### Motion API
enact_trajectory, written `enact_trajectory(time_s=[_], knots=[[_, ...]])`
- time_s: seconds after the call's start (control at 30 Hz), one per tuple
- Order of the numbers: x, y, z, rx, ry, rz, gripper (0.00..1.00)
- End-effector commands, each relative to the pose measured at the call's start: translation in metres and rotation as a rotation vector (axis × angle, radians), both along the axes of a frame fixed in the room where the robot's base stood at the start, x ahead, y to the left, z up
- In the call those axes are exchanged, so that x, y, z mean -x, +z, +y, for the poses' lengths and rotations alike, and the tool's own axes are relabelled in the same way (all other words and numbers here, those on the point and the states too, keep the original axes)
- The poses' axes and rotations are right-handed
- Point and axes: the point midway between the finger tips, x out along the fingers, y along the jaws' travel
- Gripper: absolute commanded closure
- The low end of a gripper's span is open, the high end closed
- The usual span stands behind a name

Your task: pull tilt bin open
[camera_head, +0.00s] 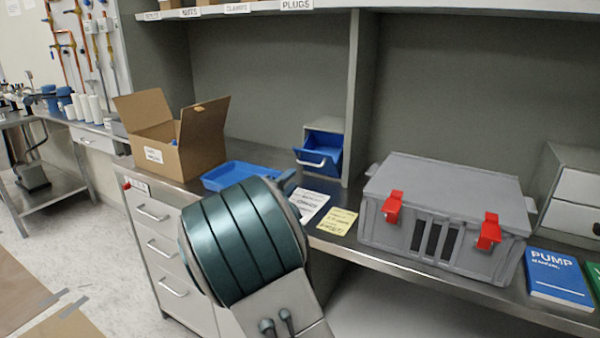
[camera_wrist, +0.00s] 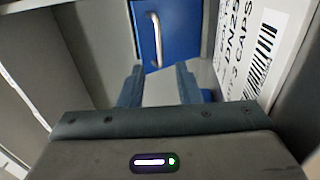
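The tilt bin (camera_head: 318,160) is a small blue bin with a pale bar handle (camera_head: 311,163), set in a grey housing (camera_head: 325,124) at the back of the bench. Its front leans outward, and part of its blue inside shows. In the wrist view the blue bin front (camera_wrist: 180,38) and its upright handle (camera_wrist: 156,38) are beyond the fingertips. My gripper (camera_wrist: 160,76) is open and empty, its two fingers apart and pointing towards the handle without touching it. In the head view my arm hides most of the gripper.
An open cardboard box (camera_head: 198,145) and a blue tray (camera_head: 238,172) stand left of the bin. A grey toolbox (camera_head: 440,205) with red latches is to the right, past an upright divider (camera_head: 359,100). A white barcode label (camera_wrist: 258,58) is close on the right.

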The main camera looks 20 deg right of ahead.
Motion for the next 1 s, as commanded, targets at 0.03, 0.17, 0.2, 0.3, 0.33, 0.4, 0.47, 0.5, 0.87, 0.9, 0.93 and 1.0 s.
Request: enact_trajectory(time_s=[0.03, 0.17, 0.2, 0.3, 0.33, 0.4, 0.47, 0.5, 0.87, 0.9, 0.93, 1.0], knots=[[0.008, -0.001, 0.008, -0.002, 0.002, 0.001, 0.69], [0.025, -0.004, 0.024, 0.0, 0.0, 0.001, 0.69], [0.028, -0.005, 0.027, -0.001, -0.001, 0.001, 0.69], [0.035, -0.007, 0.034, 0.0, -0.002, 0.001, 0.69], [0.037, -0.008, 0.035, -0.001, -0.002, 0.002, 0.69], [0.039, -0.008, 0.037, 0.0, -0.003, 0.001, 0.69], [0.04, -0.008, 0.038, 0.0, -0.004, 0.0, 0.69], [0.04, -0.008, 0.038, 0.0, -0.004, 0.0, 0.69], [0.051, -0.006, 0.022, -0.042, -0.049, 0.043, 1.0], [0.058, -0.006, 0.013, -0.071, -0.076, 0.07, 1.0], [0.065, -0.006, 0.006, -0.095, -0.101, 0.095, 1.0], [0.084, -0.007, -0.012, -0.164, -0.158, 0.164, 1.0]])
